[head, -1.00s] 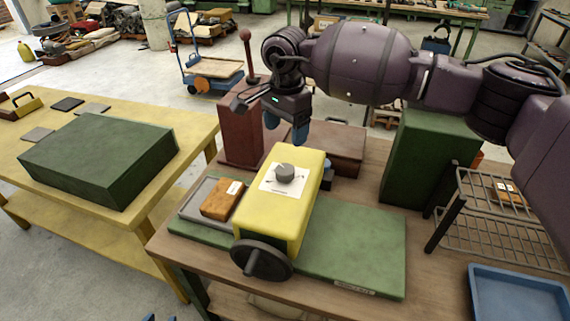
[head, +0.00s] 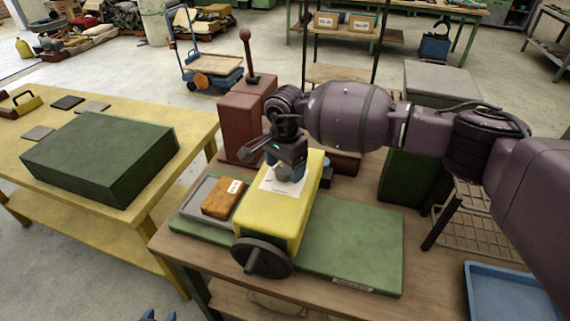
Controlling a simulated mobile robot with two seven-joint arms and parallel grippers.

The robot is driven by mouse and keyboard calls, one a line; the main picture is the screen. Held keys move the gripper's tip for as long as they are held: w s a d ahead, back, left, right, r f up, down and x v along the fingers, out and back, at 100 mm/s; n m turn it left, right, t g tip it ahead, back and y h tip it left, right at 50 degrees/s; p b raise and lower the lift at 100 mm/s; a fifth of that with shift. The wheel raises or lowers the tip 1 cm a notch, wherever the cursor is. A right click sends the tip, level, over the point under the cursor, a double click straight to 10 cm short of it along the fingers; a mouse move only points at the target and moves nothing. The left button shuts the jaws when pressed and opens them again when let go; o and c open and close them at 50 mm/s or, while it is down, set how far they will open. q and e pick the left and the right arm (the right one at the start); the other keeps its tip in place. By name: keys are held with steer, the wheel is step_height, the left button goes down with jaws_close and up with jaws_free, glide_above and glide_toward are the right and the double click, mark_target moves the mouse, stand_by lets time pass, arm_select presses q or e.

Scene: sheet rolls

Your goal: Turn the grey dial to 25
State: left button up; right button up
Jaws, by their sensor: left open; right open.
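The yellow box (head: 292,212) stands on a green base plate (head: 350,245) on the wooden bench. A white scale plate (head: 270,187) lies on its top. The grey dial, in the middle of that plate, is almost wholly covered by my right gripper (head: 290,172). The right gripper is open, pointing down, with its blue fingertips at the dial; I cannot tell whether they touch it. The scale's numbers and the dial's pointer cannot be read. Only the blue tips of my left gripper (head: 160,316) show at the bottom edge, apart and empty.
A black handwheel (head: 263,258) is on the box's near end. An orange-brown block (head: 222,197) lies in a grey tray left of the box. A red-brown lever stand (head: 240,120) rises behind. A blue tray (head: 515,300) sits at lower right.

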steer(key=shift+f, duration=0.1)
steer(key=c, duration=0.9)
steer(key=shift+c, duration=0.2)
